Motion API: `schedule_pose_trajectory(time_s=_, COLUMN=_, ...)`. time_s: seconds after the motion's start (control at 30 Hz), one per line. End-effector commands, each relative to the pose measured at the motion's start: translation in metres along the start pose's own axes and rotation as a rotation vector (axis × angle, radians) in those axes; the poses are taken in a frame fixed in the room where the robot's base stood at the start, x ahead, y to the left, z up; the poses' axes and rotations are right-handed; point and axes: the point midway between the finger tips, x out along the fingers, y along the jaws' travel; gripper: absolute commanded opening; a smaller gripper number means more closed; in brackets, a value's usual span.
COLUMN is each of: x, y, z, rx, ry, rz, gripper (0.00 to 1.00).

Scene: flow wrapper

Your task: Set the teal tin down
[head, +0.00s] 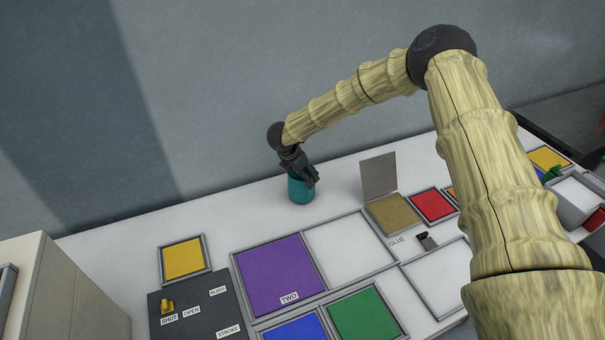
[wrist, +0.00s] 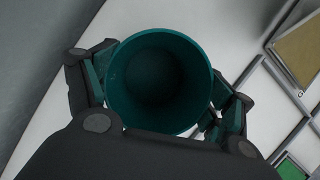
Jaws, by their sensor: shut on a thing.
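The teal tin (head: 300,190) is upright at the back of the white table, near the wall. My gripper (head: 302,174) is shut on the tin, reaching it from above. In the wrist view the tin (wrist: 160,80) is an open, empty cylinder seen from above, with a finger on its left and on its right side. Its base seems at or just above the table top; I cannot tell whether it touches.
The white table (head: 232,212) is clear around the tin. In front lie a purple panel marked TWO (head: 278,275) and a white panel (head: 348,249). A gold tray with a raised lid (head: 379,176) stands to the right. A yellow panel (head: 183,258) and dark switch board (head: 205,315) are front left.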

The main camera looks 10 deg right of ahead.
Motion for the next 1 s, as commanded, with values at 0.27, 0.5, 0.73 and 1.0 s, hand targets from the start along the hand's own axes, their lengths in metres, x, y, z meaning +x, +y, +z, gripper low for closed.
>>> schedule_pose_trajectory(time_s=0.27, x=0.011, y=0.000, z=-0.004, rx=0.001, ry=-0.001, rz=0.001, gripper=0.44)
schedule_pose_trajectory(time_s=0.5, x=0.013, y=0.000, z=-0.005, rx=0.000, ry=-0.001, rz=0.001, gripper=0.84)
schedule_pose_trajectory(time_s=0.73, x=0.013, y=0.000, z=-0.005, rx=0.001, ry=-0.001, rz=0.001, gripper=1.00)
schedule_pose_trajectory(time_s=1.0, x=0.011, y=0.000, z=-0.004, rx=0.001, ry=0.000, rz=0.001, gripper=1.00)
